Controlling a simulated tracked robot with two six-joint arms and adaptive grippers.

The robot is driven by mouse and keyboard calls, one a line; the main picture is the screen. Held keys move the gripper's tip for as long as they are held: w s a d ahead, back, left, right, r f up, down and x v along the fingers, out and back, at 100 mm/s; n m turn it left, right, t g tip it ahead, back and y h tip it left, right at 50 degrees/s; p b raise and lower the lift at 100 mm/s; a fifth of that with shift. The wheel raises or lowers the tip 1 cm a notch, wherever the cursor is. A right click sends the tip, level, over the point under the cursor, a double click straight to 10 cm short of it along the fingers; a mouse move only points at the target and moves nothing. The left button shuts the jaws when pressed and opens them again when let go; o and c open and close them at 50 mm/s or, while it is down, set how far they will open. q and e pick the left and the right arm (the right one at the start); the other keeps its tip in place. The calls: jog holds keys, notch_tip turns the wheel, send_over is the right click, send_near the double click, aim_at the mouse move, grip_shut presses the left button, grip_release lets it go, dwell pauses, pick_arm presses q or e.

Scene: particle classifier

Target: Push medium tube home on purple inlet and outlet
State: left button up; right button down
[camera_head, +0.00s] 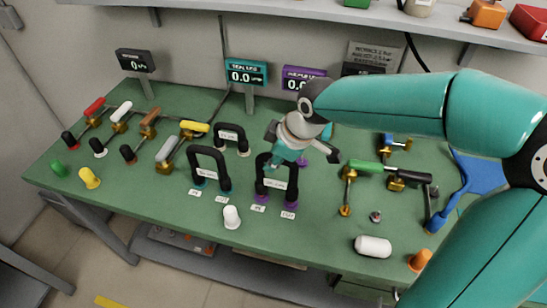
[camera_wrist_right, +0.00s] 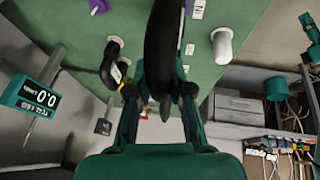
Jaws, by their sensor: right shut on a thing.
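The medium tube (camera_head: 292,184) is a black inverted U with a white label, standing upright over the purple inlet and outlet (camera_head: 262,199). Its two legs meet the purple rings; I cannot tell how deep they sit. My right gripper (camera_head: 276,157) is at the top bar of this tube and shut on it. In the right wrist view the black tube (camera_wrist_right: 165,45) passes between the fingers of my right gripper (camera_wrist_right: 158,92). The gripper hides part of the top bar in the head view. My left gripper is not in view.
A similar black tube (camera_head: 210,151) on teal rings stands close to the left. A smaller black tube (camera_head: 230,132) stands behind. A white cap (camera_head: 232,217) is in front. A green-handled valve (camera_head: 364,166) is at the right. A white cylinder (camera_head: 373,246) lies near the front edge.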

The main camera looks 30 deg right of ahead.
jog(key=shift+f+b, duration=0.5)
jog(key=shift+f, duration=0.1)
jog(key=shift+f+b, duration=0.3)
jog(key=shift+f, duration=0.15)
jog(key=c, duration=1)
grip_release()
jog(key=shift+o, duration=0.2)
jog(key=shift+r, duration=0.2)
jog(key=v, duration=1.1)
jog(key=shift+s+r, duration=0.2)
jog(key=shift+r, duration=0.1)
